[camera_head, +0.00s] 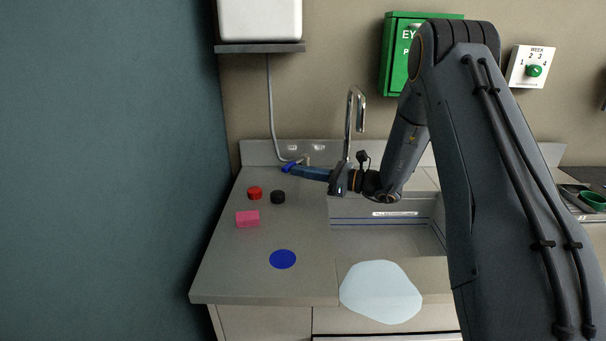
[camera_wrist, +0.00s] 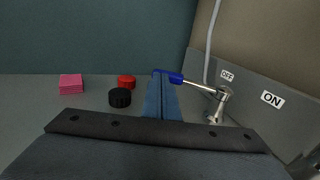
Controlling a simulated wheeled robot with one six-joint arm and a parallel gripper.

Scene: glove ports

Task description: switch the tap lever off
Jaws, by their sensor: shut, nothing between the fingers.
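The tap lever is a metal rod with a blue grip (camera_wrist: 176,78), running from a chrome valve body (camera_wrist: 219,101) at the back wall. In the wrist view, the OFF label (camera_wrist: 227,75) and ON label (camera_wrist: 272,98) are on the upstand behind it. In the head view the blue grip (camera_head: 287,168) points left and forward from the wall. My gripper (camera_head: 298,171) is shut and empty, its fingertips (camera_wrist: 162,76) at the blue grip and partly overlapping it. I cannot tell whether they touch.
A red cap (camera_head: 255,193), a black cap (camera_head: 278,197) and a pink block (camera_head: 247,219) sit on the counter (camera_head: 225,270) left of the sink (camera_head: 385,235). A tall chrome spout (camera_head: 348,125) stands behind my wrist. A blue disc (camera_head: 283,259) lies nearer the front edge.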

